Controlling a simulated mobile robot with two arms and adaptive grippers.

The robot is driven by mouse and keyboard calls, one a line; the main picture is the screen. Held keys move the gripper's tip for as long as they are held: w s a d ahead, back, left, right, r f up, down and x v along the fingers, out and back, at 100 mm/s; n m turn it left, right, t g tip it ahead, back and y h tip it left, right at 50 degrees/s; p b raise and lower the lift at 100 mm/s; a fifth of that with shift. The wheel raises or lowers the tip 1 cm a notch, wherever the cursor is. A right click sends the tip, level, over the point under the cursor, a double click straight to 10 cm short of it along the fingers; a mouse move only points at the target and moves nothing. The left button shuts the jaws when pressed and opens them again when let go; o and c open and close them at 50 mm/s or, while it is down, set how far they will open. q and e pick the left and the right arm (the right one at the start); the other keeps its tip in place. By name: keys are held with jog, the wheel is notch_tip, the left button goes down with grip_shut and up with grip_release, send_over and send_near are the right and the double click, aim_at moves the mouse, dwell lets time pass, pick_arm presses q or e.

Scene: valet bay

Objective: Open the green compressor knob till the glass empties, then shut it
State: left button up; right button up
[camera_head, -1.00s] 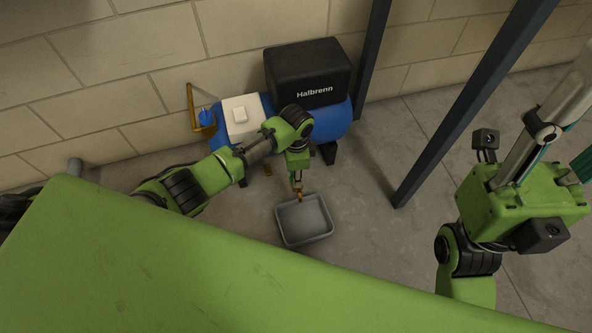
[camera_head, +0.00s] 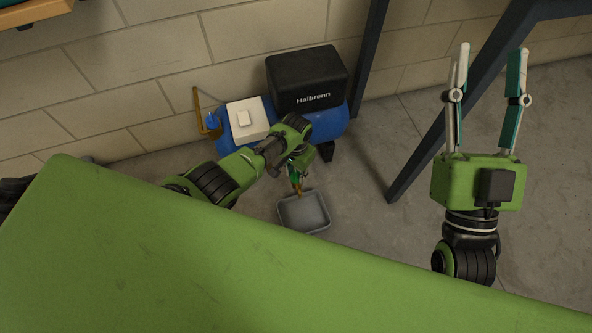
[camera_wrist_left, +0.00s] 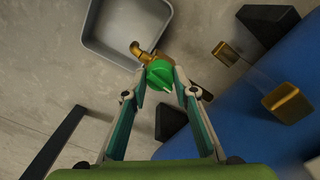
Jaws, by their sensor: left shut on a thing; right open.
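The green knob (camera_wrist_left: 160,74) sits on a brass drain valve (camera_wrist_left: 143,52) in the left wrist view. My left gripper (camera_wrist_left: 160,75) is shut on the knob, one finger at each side. In the head view my left gripper (camera_head: 296,178) is low beside the blue compressor tank (camera_head: 328,124), just above the grey tray (camera_head: 304,212). The brass outlet points toward the tray. A small glass bowl on brass fittings (camera_wrist_left: 287,102) shows at the right of the wrist view; its liquid level cannot be told. My right gripper (camera_head: 488,70) is open and empty, raised at the right.
The black Halbrenn box (camera_head: 308,82) and a white switch box (camera_head: 248,118) sit on the tank against the block wall. A brass pipe (camera_head: 198,108) stands at its left. A dark post (camera_head: 440,130) stands between the compressor and my right arm. Concrete floor is clear around the tray.

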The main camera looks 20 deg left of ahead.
aim_at(296, 174)
pick_arm(q)
jog(key=shift+n, duration=0.8)
pick_arm(e)
jog(key=shift+w+a+f+g+h, duration=0.15)
jog(key=shift+w+f+g, duration=0.35)
jog(key=shift+f, duration=0.25)
jog(key=shift+w+d+f+g+h, duration=0.15)
jog(key=shift+w+f+g, duration=0.35)
jog(key=shift+f, duration=0.25)
jog(key=shift+a, duration=0.1)
pick_arm(q)
jog(key=o, duration=1.1)
jog(key=shift+r, duration=0.1)
notch_tip(296, 174, up, 12)
